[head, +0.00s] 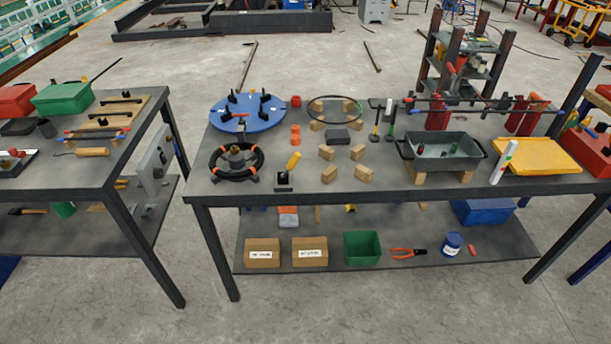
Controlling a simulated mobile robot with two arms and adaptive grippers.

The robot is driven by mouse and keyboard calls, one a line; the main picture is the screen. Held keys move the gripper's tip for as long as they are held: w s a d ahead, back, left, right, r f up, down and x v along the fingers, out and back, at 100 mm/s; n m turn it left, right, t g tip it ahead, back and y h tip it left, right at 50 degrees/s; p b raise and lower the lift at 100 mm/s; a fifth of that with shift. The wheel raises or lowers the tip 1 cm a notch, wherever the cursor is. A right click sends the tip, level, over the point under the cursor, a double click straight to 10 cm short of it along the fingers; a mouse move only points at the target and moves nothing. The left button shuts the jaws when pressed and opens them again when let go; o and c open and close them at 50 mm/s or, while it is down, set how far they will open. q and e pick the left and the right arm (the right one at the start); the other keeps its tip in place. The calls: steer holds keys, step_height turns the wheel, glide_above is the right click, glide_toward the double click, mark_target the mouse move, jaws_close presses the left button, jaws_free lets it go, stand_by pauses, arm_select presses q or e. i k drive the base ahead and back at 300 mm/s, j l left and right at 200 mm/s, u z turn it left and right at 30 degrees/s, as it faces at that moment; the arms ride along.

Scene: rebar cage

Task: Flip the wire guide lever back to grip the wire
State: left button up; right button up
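A small lever with a yellow handle (293,162) stands on a dark base block (284,187) near the front edge of the middle table. The handle tilts up and to the right. I cannot tell for certain that this is the wire guide lever, and no wire in its base can be made out. A thin dark wire-like ring (335,98) rests on wooden blocks behind it. Neither of my grippers is in view.
The middle table (228,189) holds a black handwheel (212,163) left of the lever, a blue disc (247,124) behind it, and several wooden blocks to its right. A grey tray (408,150) stands further right. Another table (85,178) is at the left, with open floor between.

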mark_target(293, 162)
steer(key=i+l+u, duration=0.35)
steer(key=l, duration=0.25)
steer(key=i+l+u, duration=0.15)
steer(key=i+l, duration=0.1)
steer(key=l, duration=0.1)
